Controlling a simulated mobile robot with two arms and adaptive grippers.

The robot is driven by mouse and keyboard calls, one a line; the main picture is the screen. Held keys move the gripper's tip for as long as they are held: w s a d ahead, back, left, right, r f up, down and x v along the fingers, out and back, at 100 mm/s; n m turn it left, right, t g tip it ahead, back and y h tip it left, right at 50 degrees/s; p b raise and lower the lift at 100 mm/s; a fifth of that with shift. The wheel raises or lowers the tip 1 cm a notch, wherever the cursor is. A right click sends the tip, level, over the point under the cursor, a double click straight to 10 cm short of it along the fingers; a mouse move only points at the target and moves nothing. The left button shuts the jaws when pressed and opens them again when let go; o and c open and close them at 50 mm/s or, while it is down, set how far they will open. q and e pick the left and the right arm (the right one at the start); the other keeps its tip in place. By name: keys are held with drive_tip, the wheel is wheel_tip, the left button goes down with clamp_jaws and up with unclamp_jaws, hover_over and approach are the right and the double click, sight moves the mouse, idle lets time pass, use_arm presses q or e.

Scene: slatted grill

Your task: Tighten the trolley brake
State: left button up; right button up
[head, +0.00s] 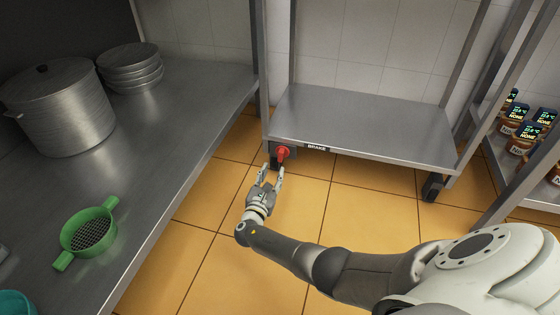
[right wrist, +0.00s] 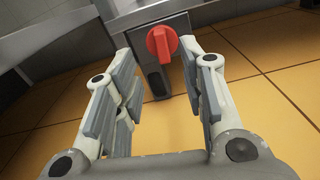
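The trolley (head: 365,125) is a low grey metal shelf frame in the middle of the head view. Its brake is a red knob (head: 283,153) at the left front corner, beside a black label reading BRAKE (head: 317,148). My right gripper (head: 270,172) is open just in front of and below the knob. In the right wrist view, the red knob (right wrist: 162,42) is ahead between the spread fingers, apart from them, on a grey plate. The fingers hold nothing. My left gripper is not in view.
A steel counter (head: 170,120) at left holds a lidded pot (head: 62,108), stacked plates (head: 132,68) and a green strainer (head: 86,233). A rack at right holds several labelled jars (head: 520,140). Open tiled floor (head: 360,215) lies before the trolley.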

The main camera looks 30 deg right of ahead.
sight(280, 155)
drive_tip(key=b+x, duration=0.5)
drive_tip(key=x, duration=0.3)
drive_tip(key=shift+d+f, duration=0.15)
drive_tip(key=shift+d, duration=0.05)
drive_tip(key=shift+w+d, duration=0.5)
clamp_jaws()
